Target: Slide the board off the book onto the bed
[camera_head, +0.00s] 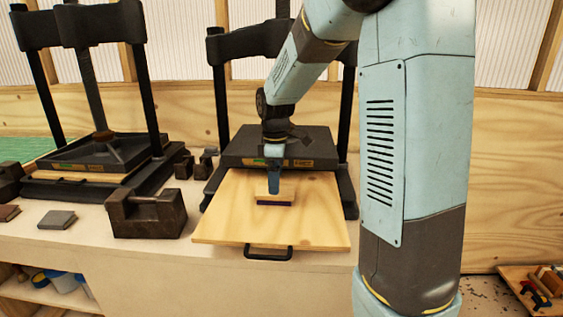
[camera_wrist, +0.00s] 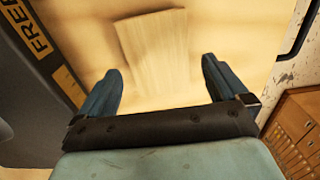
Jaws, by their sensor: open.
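The bed (camera_head: 225,222) is a wide pale wooden plate with a black handle at its front, pulled out under the middle press. A small pale board (camera_head: 284,197) lies on top of a book near the middle of the bed. The book (camera_head: 272,204) shows only as a thin purple edge under the board. My gripper (camera_head: 274,188) points down over the board. In the wrist view my gripper (camera_wrist: 160,66) is open, its two fingers apart. The board (camera_wrist: 155,45) shows between and beyond the fingers, with the bed around it. I cannot tell whether a finger touches the board.
The dark press (camera_head: 280,147) stands close behind the gripper. A second press (camera_head: 100,155) is at left. A dark metal block (camera_head: 145,213) sits left of the bed. The black handle (camera_head: 268,256) sticks out at the front. The front of the bed is bare.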

